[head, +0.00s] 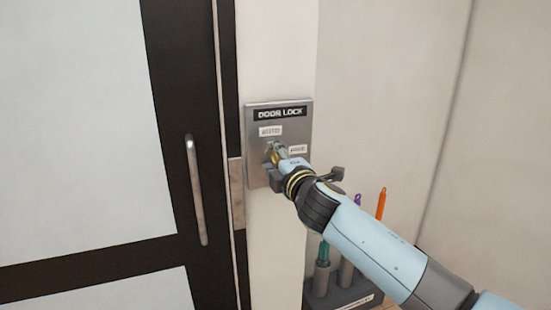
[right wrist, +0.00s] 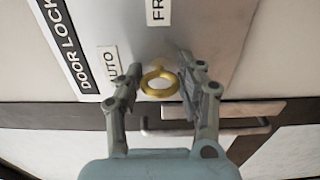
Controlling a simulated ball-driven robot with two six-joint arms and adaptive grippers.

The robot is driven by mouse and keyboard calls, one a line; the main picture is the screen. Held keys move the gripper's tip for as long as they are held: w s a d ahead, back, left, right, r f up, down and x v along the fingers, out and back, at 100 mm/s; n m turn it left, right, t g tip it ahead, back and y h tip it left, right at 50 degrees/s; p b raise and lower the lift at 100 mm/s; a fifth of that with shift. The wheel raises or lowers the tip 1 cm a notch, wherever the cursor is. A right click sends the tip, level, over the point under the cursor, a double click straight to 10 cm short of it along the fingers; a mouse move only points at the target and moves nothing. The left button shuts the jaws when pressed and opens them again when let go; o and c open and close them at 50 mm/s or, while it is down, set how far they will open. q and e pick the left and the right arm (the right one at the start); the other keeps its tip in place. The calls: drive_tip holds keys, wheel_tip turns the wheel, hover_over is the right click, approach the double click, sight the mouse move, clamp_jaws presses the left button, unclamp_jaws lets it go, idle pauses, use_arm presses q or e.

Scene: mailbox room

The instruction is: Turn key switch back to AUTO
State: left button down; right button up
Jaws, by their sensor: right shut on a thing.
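The door lock plate (head: 255,120) is a grey metal panel on the white wall, with a DOOR LOCK heading, an AUTO label (head: 270,131) and a second label (head: 298,149) to its lower right. A brass key (right wrist: 158,82) with a ring-shaped head sits at the switch; it also shows small in the head view. My right gripper (head: 278,162) is at the plate, shut on the key, with a finger on either side of its ring in the right wrist view (right wrist: 160,78). The key's exact pointing is hard to tell. My left gripper is not in view.
A dark-framed door with pale panels and a long metal handle (head: 197,190) stands left of the plate. A dark holder (head: 345,293) with several coloured-handled tools stands below my right arm, close to the wall.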

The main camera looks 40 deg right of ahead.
drive_tip(key=shift+f, duration=0.1)
drive_tip(key=o, duration=1.2)
drive_tip(key=shift+s, duration=0.1)
drive_tip(key=v, duration=1.2)
